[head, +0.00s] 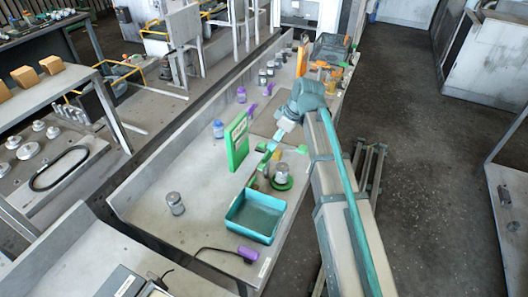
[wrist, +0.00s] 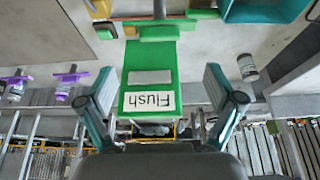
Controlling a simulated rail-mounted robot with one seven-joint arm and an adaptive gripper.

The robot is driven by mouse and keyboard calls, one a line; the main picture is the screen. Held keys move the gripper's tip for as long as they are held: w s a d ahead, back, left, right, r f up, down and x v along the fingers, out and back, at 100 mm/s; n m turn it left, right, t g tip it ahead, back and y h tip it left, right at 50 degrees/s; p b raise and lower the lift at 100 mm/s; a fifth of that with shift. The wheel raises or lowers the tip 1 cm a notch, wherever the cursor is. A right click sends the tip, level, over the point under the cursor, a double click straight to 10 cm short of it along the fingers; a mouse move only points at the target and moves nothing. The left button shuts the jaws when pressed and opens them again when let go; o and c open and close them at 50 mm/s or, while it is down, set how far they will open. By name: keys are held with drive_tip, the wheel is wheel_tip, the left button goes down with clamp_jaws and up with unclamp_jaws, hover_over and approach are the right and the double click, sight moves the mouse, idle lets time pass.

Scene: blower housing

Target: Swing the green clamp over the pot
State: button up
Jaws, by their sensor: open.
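A metal pot (head: 282,170) stands upright on a round green base (head: 283,184) on the long bench. Small green parts (head: 302,149) show beside it; I cannot tell which is the clamp, and my arm hides part of this area. My gripper (head: 266,153) is above the bench, left of and behind the pot. In the wrist view my gripper (wrist: 158,75) is open, with a finger on each side of the green panel labelled "Flush" (wrist: 150,78). No contact with the panel is visible. The same panel stands upright in the head view (head: 236,142).
A teal tray (head: 236,226) lies in front of the pot. A grey jar (head: 175,204), a blue jar (head: 218,129) and purple-handled items (head: 249,253) stand or lie on the bench. Bare bench top lies between the grey jar and the panel.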

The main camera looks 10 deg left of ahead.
sight(267, 153)
drive_tip(key=p+x, duration=0.2)
drive_tip(key=x, duration=0.7)
drive_tip(key=shift+f, duration=0.3)
drive_tip(key=c, duration=1.1)
drive_tip(key=shift+c, duration=0.2)
